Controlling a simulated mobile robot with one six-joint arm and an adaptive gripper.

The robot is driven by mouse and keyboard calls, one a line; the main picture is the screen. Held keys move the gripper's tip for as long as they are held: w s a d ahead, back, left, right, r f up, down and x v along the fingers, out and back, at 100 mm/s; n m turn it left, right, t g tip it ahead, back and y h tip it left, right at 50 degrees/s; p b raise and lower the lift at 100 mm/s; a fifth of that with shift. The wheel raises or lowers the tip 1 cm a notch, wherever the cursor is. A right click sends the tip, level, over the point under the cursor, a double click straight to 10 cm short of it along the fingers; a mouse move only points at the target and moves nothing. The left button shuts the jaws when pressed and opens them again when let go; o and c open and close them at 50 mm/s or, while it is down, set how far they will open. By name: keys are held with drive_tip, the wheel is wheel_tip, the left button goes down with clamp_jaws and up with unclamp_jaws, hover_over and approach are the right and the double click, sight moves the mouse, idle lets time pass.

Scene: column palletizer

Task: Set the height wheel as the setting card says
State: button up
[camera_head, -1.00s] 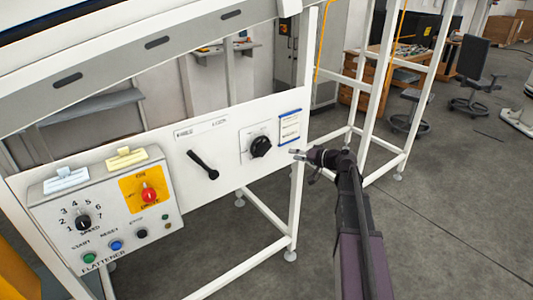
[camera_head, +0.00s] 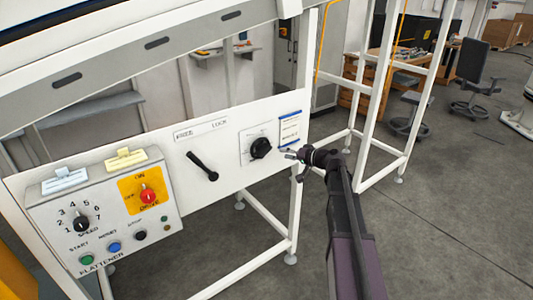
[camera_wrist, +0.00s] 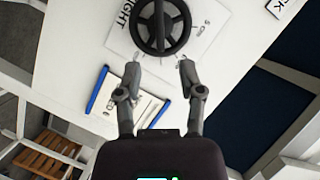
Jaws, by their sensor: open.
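The height wheel (camera_head: 261,147) is a black handwheel on a white plate, on the right part of the white front panel. In the wrist view the wheel (camera_wrist: 161,25) is at the top, with a "HEIGHT" label beside it, only partly readable. The setting card (camera_head: 290,129) is white with blue edges, right of the wheel. In the wrist view the card (camera_wrist: 150,105) lies partly behind my fingers, its text unreadable. My gripper (camera_head: 293,157) is open and empty, just right of and below the wheel, apart from it. In the wrist view its fingertips (camera_wrist: 159,70) point toward the wheel.
A black lever (camera_head: 203,166) under a FREE/LOCK label is left of the wheel. Further left is a grey control box (camera_head: 110,215) with a speed knob, a red switch and several buttons. A white frame post (camera_head: 298,200) stands by the panel's right end.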

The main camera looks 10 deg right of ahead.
sight(269, 151)
drive_tip(key=b+x, duration=0.1)
drive_tip(key=x, duration=0.8)
drive_tip(key=shift+w+a+b, duration=0.1)
drive_tip(key=shift+a+b, duration=0.05)
drive_tip(key=shift+b, duration=0.2)
clamp_jaws()
